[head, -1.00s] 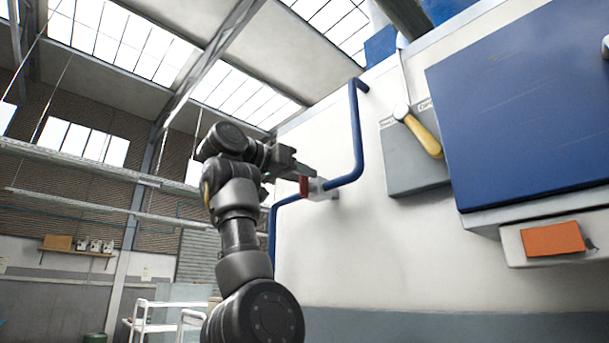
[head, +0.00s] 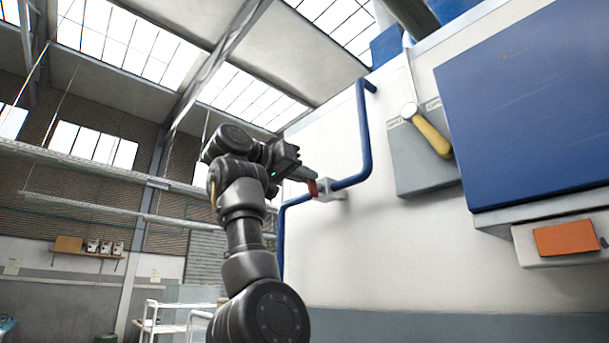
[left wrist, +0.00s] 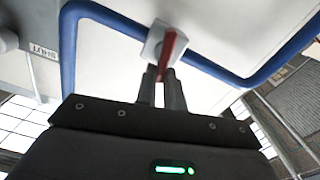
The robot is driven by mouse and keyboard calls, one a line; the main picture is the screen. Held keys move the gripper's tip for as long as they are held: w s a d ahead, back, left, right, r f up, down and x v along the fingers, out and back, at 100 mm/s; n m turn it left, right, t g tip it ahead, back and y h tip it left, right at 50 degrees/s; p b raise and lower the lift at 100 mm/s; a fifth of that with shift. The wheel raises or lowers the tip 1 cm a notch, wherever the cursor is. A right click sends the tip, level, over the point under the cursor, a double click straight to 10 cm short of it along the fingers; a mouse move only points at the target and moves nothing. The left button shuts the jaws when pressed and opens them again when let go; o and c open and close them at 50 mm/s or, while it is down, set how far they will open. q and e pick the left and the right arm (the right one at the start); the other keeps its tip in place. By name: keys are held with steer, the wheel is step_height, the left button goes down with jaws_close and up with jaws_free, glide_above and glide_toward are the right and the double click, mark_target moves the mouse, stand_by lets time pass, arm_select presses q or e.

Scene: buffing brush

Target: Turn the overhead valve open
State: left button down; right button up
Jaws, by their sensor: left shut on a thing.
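The overhead valve is a pale grey block (head: 332,190) on a blue pipe, with a red handle (head: 313,189) on its near side. My left gripper (head: 309,182) reaches up to it from the left and is shut on the red handle. In the left wrist view, the red handle (left wrist: 171,48) stands between the two dark fingertips (left wrist: 161,76), in front of the valve block (left wrist: 153,40). The fingers hide the handle's lower end. My right gripper is not in view.
The blue pipe (head: 365,130) bends along the white wall (head: 400,260). To the right are a grey plate with a yellow lever (head: 432,134), a large blue panel (head: 530,100) and an orange block (head: 566,238). White carts (head: 160,318) stand low at left.

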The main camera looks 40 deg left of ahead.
arm_select(q)
steer(key=shift+w+a+f+n+b, duration=0.1)
steer(key=shift+a+f+n+b, duration=0.2)
steer(key=shift+n, duration=2.25)
steer(key=shift+s+a+f+n+b, duration=0.1)
steer(key=shift+a+f+n, duration=0.25)
steer(key=shift+n, duration=2.25)
steer(key=shift+w+a+f+n+b, duration=0.15)
steer(key=shift+f+n, duration=0.25)
steer(key=shift+n, duration=2.15)
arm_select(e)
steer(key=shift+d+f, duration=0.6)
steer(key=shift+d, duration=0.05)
arm_select(q)
steer(key=shift+a, duration=0.1)
steer(key=c, duration=1.5)
jaws_free()
steer(key=shift+w, duration=0.15)
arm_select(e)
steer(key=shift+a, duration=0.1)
